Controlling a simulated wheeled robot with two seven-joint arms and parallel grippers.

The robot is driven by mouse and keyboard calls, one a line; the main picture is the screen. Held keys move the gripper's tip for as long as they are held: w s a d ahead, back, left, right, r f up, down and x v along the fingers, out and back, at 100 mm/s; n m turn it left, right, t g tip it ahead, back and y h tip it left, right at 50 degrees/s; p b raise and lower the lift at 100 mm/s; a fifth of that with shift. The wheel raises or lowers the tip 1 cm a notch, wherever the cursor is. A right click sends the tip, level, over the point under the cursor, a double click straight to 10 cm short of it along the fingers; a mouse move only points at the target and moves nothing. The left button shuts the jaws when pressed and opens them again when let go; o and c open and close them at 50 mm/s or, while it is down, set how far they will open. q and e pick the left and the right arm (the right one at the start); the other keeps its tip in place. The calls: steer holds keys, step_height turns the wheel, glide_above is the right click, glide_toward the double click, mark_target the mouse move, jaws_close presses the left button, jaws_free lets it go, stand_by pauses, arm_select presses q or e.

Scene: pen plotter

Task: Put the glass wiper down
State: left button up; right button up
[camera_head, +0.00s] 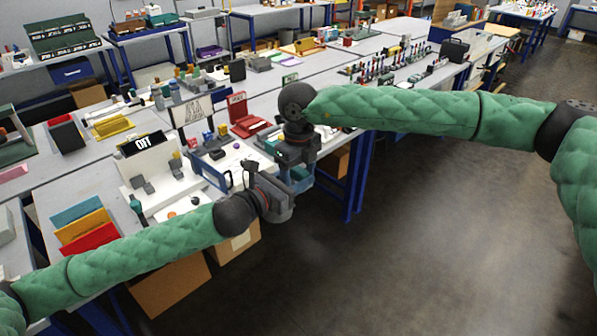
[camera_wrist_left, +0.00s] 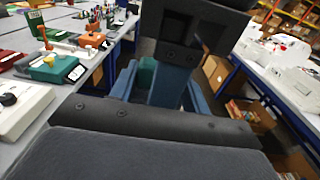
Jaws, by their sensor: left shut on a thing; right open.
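My left gripper (camera_head: 268,196) is at the front edge of the workbench, shut on the glass wiper, which is mostly hidden. A blue, frame-like piece (camera_head: 217,178) extends left from this gripper over the bench; I cannot tell whether it is the wiper or the fingers. The left wrist view shows blue parts (camera_wrist_left: 172,86) beyond a dark bar, under a dark block. My right gripper (camera_head: 300,182) is open, pointing down just right of and above the left gripper, very close to it. I cannot tell whether they touch.
The pen plotter bench carries a white machine with an "OFF" sign (camera_head: 141,144), a red stand (camera_head: 245,116) and small parts. Coloured folders (camera_head: 84,231) stand at the left. Cardboard boxes (camera_head: 172,285) sit below. Open floor (camera_head: 430,250) lies to the right.

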steer(key=c, duration=1)
arm_select(q)
steer(key=o, duration=1.1)
arm_select(e)
steer(key=shift+c, duration=0.3)
